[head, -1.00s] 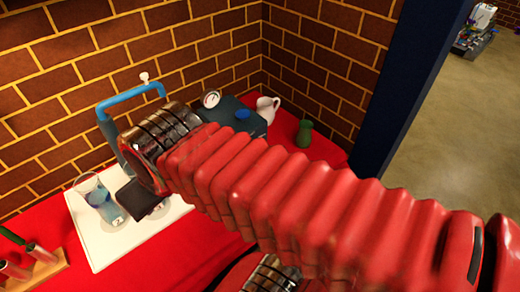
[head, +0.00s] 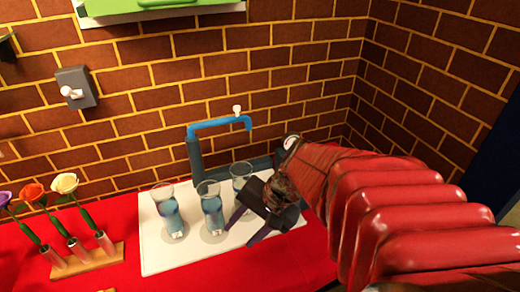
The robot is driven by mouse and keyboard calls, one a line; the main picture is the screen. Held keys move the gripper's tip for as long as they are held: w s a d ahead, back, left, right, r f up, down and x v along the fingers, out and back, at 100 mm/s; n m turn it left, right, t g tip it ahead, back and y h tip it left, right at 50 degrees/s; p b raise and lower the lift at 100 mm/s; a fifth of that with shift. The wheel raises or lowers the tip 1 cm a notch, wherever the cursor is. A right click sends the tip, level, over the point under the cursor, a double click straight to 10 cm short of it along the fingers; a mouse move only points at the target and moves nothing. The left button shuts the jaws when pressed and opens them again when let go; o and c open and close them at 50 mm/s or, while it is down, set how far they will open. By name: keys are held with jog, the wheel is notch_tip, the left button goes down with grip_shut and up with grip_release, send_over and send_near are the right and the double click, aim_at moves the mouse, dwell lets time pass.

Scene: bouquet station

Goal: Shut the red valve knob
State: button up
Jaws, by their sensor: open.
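I see no red valve knob in the head view; my arm hides part of the area at the right. A blue tap (head: 215,125) with a small white knob (head: 237,110) on top stands behind a white board. My gripper (head: 247,229) is open and empty, with its dark fingers pointing down and left over the board's right part. It is in front of the tap, just right of several glasses. A dark box (head: 262,164) beside the tap is mostly hidden by the glasses and my gripper.
A wooden rack (head: 90,261) with flowers is at left. A grey wall box (head: 76,88) has a white knob. The brick wall closes the back.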

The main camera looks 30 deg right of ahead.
jog(key=w+d+f+m+t, duration=0.1)
jog(key=d+f+m+t, duration=0.2)
jog(key=d+m, duration=0.55)
jog(key=w+d+f+m+t, duration=0.1)
jog(key=d+f+m+t, duration=0.25)
jog(key=d+m, duration=0.45)
jog(key=s+d+f+m+t+h, duration=0.1)
jog(key=s+d+f+m+h, duration=0.2)
jog(key=s+d+m, duration=0.2)
jog(key=s+d+f+m+t+h, duration=0.2)
jog(key=s+d+f+m+h, duration=0.1)
jog(key=d, duration=0.9)
jog(key=s+m+h, duration=0.1)
jog(key=s+m, duration=0.1)
jog(key=shift+s+f+m+h, duration=0.15)
jog(key=shift+s+m+h, duration=0.15)
jog(key=shift+m, duration=0.05)
jog(key=x, duration=1.3)
jog(key=shift+w+d+f, duration=0.1)
jog(key=shift+w+f, duration=0.05)
jog(key=shift+w, duration=0.2)
jog(key=shift+c, duration=0.3)
